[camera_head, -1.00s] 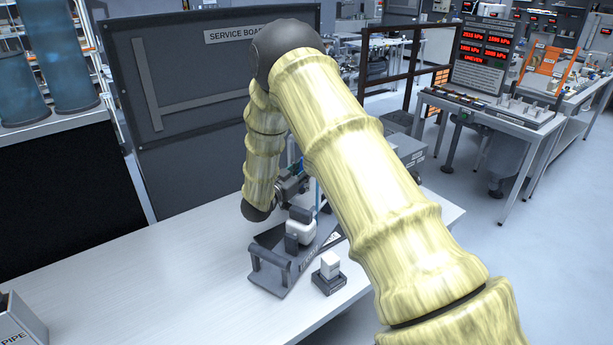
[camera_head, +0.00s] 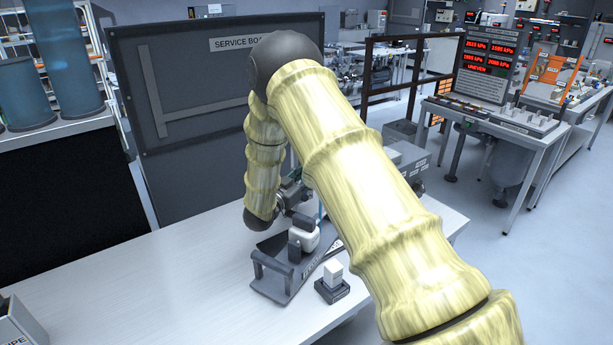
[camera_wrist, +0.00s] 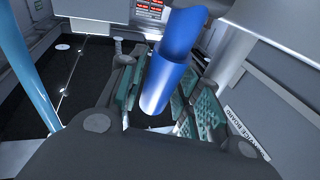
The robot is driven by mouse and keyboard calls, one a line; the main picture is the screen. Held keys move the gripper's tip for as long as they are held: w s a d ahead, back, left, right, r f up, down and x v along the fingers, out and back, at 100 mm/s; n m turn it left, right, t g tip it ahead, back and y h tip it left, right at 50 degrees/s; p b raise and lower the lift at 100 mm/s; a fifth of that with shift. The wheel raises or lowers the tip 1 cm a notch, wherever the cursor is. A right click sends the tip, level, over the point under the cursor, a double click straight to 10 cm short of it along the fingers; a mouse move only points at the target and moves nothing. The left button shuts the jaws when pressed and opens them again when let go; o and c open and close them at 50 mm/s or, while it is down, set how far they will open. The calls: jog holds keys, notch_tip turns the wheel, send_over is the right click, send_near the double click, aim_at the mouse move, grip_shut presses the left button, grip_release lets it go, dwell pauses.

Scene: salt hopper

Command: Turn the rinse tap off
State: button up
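A bright blue cylinder (camera_wrist: 168,75), possibly the rinse tap's handle, shows in the wrist view. It slants down toward the gap between the fingers of my gripper (camera_wrist: 160,100). The teal finger pads stand apart on either side of it, with a dark gap below its end, so the gripper looks open. I cannot tell whether a finger touches the cylinder. In the head view my gripper (camera_head: 292,192) is small, near the bench's back, and partly hidden by my arm.
A light blue pipe (camera_wrist: 28,65) rises at the left of the wrist view. On the white bench (camera_head: 190,275) stand a dark rack (camera_head: 272,277) and a small white block (camera_head: 333,272) in a dark holder. The service board (camera_head: 205,110) stands behind.

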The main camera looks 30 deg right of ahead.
jog(key=v, duration=1.2)
